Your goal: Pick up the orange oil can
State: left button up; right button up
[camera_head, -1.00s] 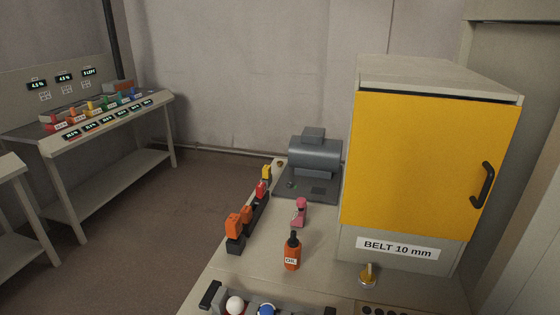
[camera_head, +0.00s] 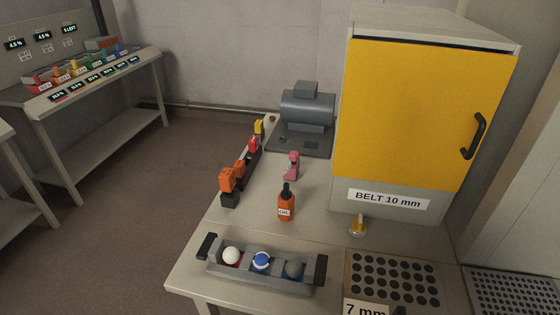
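The orange oil can (camera_head: 286,206) stands upright on the light workbench (camera_head: 325,233). It has a dark cap and nozzle and a white label reading "OIL". It is in front of a small pink object (camera_head: 292,166) and to the right of an orange and black block (camera_head: 228,186). Nothing covers it in the head view. Neither of my grippers shows in this view.
A yellow-doored cabinet (camera_head: 425,115) stands to the right. A brass-coloured knob (camera_head: 358,226) and perforated plate (camera_head: 352,275) are near it. A grey motor (camera_head: 308,108) is behind.

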aim_at(286, 200)
jog(key=i+j, duration=0.1)
jog(key=j, duration=0.45)
jog(key=i+j, duration=0.1)
jog(key=j, duration=0.95)
jog(key=i+j, duration=0.15)
jog(key=j, duration=0.4)
